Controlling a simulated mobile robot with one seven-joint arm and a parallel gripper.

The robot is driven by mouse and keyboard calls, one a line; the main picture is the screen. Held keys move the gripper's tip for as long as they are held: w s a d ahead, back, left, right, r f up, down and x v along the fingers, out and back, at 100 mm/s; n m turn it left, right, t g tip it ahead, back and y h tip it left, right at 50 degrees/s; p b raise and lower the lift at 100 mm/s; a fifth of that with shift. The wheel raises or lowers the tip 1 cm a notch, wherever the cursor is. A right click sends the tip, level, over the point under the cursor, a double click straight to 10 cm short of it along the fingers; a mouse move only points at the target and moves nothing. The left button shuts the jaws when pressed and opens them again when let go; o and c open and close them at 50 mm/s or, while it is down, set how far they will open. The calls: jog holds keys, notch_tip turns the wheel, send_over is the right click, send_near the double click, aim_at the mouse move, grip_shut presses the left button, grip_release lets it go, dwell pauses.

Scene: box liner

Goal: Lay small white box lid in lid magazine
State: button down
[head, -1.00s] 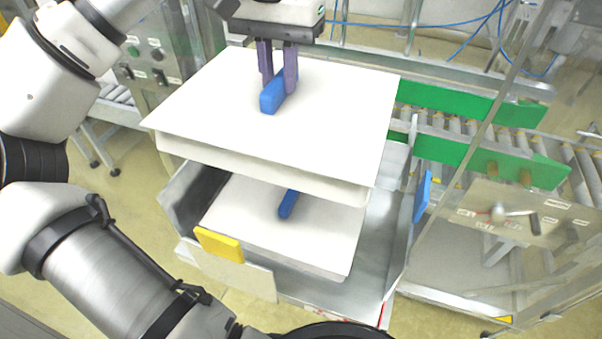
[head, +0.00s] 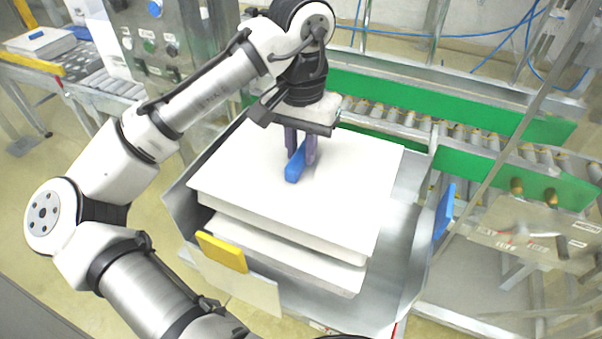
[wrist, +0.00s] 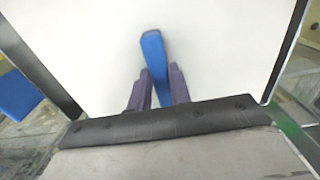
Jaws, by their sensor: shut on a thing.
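My gripper (head: 301,156) is shut on the blue handle (head: 294,172) of a white box lid (head: 335,190). In the wrist view the purple fingers (wrist: 157,88) flank the handle (wrist: 153,55) and the white lid (wrist: 90,60) fills most of the picture. The held lid is above another white lid (head: 300,262) in the metal lid magazine (head: 385,285). The two are close together at the front. I cannot tell whether they touch. The lower lid's handle is hidden beneath the held lid.
The magazine has a yellow block (head: 221,252) at its front left and a blue block (head: 444,211) on its right side. A roller conveyor with green side rails (head: 460,105) runs behind. A control panel (head: 150,45) stands at the back left. Another white lid stack (head: 40,42) lies far left.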

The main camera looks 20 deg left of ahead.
aim_at(301, 171)
jog(key=shift+f+b, duration=2)
jog(key=shift+f, duration=0.3)
jog(key=shift+f, duration=0.5)
jog(key=c, duration=1.3)
grip_release()
notch_tip(301, 171, up, 13)
jog(key=shift+r, duration=0.1)
